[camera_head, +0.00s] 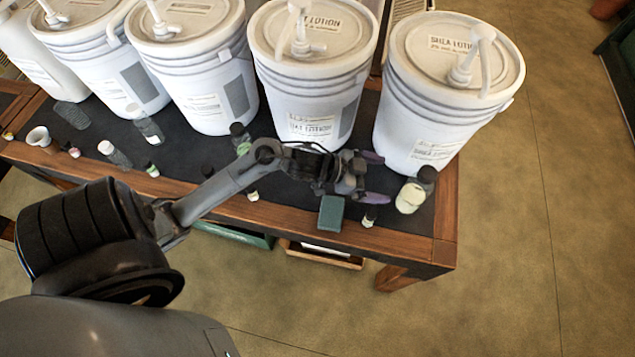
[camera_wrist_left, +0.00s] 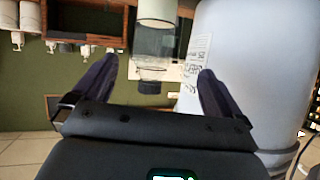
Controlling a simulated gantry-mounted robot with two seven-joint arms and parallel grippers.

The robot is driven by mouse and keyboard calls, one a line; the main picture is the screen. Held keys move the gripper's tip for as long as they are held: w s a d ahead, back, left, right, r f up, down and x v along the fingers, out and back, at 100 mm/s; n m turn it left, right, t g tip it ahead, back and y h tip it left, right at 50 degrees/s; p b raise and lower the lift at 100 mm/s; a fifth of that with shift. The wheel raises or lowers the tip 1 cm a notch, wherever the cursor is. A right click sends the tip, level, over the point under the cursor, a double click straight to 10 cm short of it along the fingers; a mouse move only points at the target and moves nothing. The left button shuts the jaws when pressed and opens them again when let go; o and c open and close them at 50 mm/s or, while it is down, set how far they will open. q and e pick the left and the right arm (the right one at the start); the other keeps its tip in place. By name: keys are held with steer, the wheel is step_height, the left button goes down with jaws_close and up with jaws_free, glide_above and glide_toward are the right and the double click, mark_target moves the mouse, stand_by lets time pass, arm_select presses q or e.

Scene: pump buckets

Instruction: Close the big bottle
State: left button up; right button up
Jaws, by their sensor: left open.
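A bottle (camera_head: 409,199) with a cream lower part and a dark upper part (camera_head: 427,176) stands near the table's right end, before the rightmost bucket. In the left wrist view it appears upside down: a cream portion (camera_wrist_left: 157,12), a clear section, and a dark top or neck (camera_wrist_left: 152,87). Whether a cap sits on it, I cannot tell. My left gripper (camera_head: 383,178) is open, its purple fingers pointing right towards the bottle. In the wrist view the left gripper (camera_wrist_left: 153,68) has its fingers spread, with the bottle lined up between them, apparently beyond the tips. My right gripper is not in view.
Several large white lotion buckets with pumps line the table's back; the rightmost (camera_head: 425,105) stands close behind. A green block (camera_head: 331,212) and a small dark-capped bottle (camera_head: 369,216) sit at the front edge. Other small bottles lie left. The wooden table (camera_head: 447,200) ends at right.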

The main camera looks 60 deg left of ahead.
arm_select(q)
steer(key=s+d+f+n+g+y, duration=0.1)
steer(key=s+f+n+g+y, duration=0.1)
steer(key=s, duration=0.8)
steer(key=s+f+n+g+y, duration=0.3)
steer(key=s+f+g+y, duration=0.1)
steer(key=s, duration=0.6)
steer(key=shift+s+d+f+g+y, duration=0.2)
steer(key=shift+d+f+g+y, duration=0.15)
steer(key=shift+g, duration=0.35)
steer(key=shift+r, duration=0.1)
step_height(320, 180, up, 28)
steer(key=p, duration=2.8)
